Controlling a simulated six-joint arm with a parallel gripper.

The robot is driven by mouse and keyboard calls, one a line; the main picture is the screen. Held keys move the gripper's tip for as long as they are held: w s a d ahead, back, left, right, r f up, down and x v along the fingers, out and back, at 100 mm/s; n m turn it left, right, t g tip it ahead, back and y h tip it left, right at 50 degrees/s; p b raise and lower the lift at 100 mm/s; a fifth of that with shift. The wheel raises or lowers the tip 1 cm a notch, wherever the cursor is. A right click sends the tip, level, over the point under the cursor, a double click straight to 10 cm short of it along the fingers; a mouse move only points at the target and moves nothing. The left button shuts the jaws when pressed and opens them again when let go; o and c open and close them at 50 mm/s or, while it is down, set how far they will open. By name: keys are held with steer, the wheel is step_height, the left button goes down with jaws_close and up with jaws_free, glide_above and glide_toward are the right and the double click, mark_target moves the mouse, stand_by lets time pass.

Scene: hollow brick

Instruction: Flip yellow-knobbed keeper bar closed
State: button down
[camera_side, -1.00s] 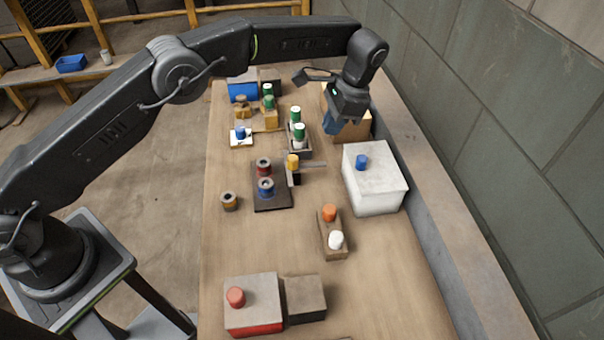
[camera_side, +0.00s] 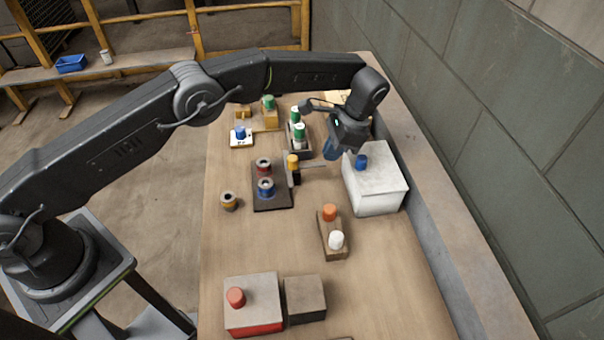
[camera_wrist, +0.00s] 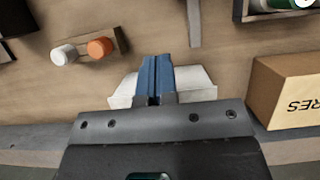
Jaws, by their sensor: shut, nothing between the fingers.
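The yellow knob (camera_side: 293,160) stands on a dark post at the right edge of a dark plate (camera_side: 270,204) in the side view. A thin grey bar (camera_side: 314,166) reaches from beside the post to the right. My gripper (camera_side: 331,151), with blue fingers, hangs above and right of the bar, near the white box. The gap between fingers and bar is hard to judge. In the wrist view the shut, empty fingers (camera_wrist: 155,62) are at the centre. A grey strip (camera_wrist: 194,22), likely the bar, lies ahead of them. The yellow knob is outside that view.
A white box (camera_side: 376,195) with a blue knob stands right, below the gripper. A block with orange and white knobs (camera_side: 332,241) is nearer the camera. A tray with green-capped pieces (camera_side: 300,147) is left of the gripper. A cardboard box (camera_wrist: 285,95) is right in the wrist view.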

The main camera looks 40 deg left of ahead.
mark_target(290, 181)
steer(key=x, duration=0.7)
steer(key=shift+s+a+f, duration=0.25)
steer(key=shift+s+a, duration=0.3)
steer(key=shift+a, duration=0.05)
steer(key=shift+s+a, duration=0.9)
steer(key=shift+s+a+f, duration=0.1)
steer(key=shift+s+a, duration=1.1)
steer(key=shift+w+d, duration=0.45)
steer(key=shift+w+d+r, duration=0.2)
steer(key=shift+w+d, duration=0.4)
steer(key=shift+w+d+r, duration=0.2)
steer(key=shift+w+d, duration=0.35)
steer(key=shift+w, duration=0.05)
steer(key=v, duration=0.9)
